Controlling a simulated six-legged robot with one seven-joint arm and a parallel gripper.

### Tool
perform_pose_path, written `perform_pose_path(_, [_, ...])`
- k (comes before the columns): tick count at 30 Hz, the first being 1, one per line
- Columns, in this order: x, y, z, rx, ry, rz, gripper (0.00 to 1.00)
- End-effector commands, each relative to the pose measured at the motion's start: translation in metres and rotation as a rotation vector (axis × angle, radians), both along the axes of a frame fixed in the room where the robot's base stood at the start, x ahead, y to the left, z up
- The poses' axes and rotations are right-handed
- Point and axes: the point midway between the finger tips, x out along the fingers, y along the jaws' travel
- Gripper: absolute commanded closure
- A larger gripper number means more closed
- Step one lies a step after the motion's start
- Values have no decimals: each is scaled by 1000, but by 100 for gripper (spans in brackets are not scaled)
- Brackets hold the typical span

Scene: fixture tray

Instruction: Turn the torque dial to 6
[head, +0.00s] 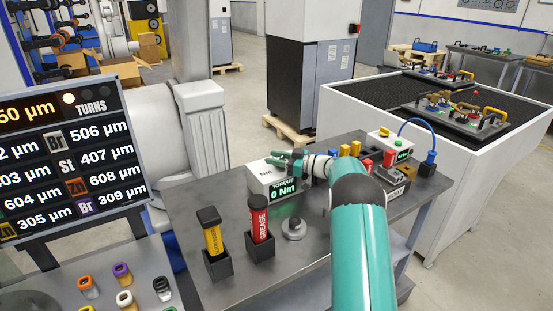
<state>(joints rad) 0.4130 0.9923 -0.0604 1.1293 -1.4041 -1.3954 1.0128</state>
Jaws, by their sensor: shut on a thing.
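The torque unit (262,185) is a white box on the grey workbench, left of the middle of the bench. Its dark display (284,190) reads "TORQUE 0 Nm" in green. My gripper (291,160), with teal fingers, is at the top of this box and is shut on the torque dial. The fingers and wrist hide the dial, so its pointer and marks cannot be read. My teal arm reaches in from the lower right.
A yellow tube (212,238) and a red grease tube (260,225) stand in black holders in front of the box. A grey knobbed piece (294,228) sits beside them. Coloured blocks and a blue-cabled device (398,148) crowd the bench's right side.

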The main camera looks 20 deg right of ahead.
Motion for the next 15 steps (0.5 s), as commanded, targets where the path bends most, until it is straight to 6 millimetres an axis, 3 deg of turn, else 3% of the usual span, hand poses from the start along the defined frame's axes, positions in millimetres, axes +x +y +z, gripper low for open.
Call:
perform_pose_path(11, [0,1,1,2,-3,3,86])
perform_pose_path(12, [1,0,1,2,-3,3,56])
perform_pose_path(15, [0,0,1,2,-3,3,42])
